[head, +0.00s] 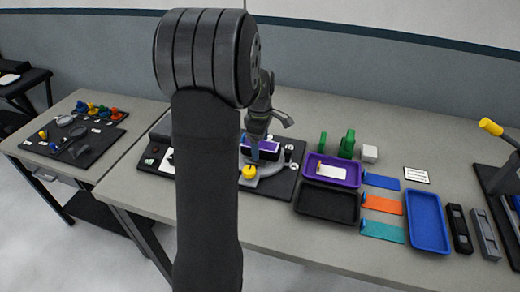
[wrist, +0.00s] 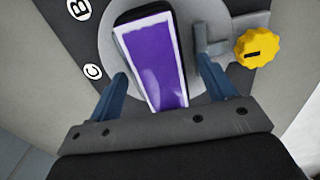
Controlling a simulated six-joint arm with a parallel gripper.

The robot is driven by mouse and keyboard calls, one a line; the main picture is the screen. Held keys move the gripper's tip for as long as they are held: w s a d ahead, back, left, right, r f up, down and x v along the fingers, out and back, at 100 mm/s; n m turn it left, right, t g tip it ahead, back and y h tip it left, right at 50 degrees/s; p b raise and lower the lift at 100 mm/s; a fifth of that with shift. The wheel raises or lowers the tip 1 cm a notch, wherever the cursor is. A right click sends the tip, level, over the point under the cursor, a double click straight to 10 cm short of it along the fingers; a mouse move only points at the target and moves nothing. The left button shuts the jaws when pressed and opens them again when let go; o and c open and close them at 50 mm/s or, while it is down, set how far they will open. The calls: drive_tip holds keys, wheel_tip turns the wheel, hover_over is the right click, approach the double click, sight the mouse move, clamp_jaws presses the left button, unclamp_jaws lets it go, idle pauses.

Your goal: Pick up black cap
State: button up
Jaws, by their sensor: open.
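A black piece (wrist: 174,22), likely the black cap, shows as a dark edge around a purple panel (wrist: 152,62) with a white border. It lies on a round grey plate (wrist: 205,20). In the head view the purple panel (head: 262,145) and black edge show beside my gripper (head: 262,150), partly hidden by it. In the wrist view my gripper (wrist: 163,68) is open, its blue fingers on either side of the panel's lower part. I cannot tell whether either finger touches it.
A yellow knob (wrist: 257,43) on a grey clamp stands right of the plate; it also shows in the head view (head: 249,172). A purple tray (head: 345,182), black tray (head: 310,203) and blue tray (head: 427,222) lie to the right. Green pieces (head: 347,143) stand behind them.

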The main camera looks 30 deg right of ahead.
drive_tip(key=shift+f, duration=0.3)
drive_tip(key=c, duration=1.1)
drive_tip(key=shift+r, duration=0.1)
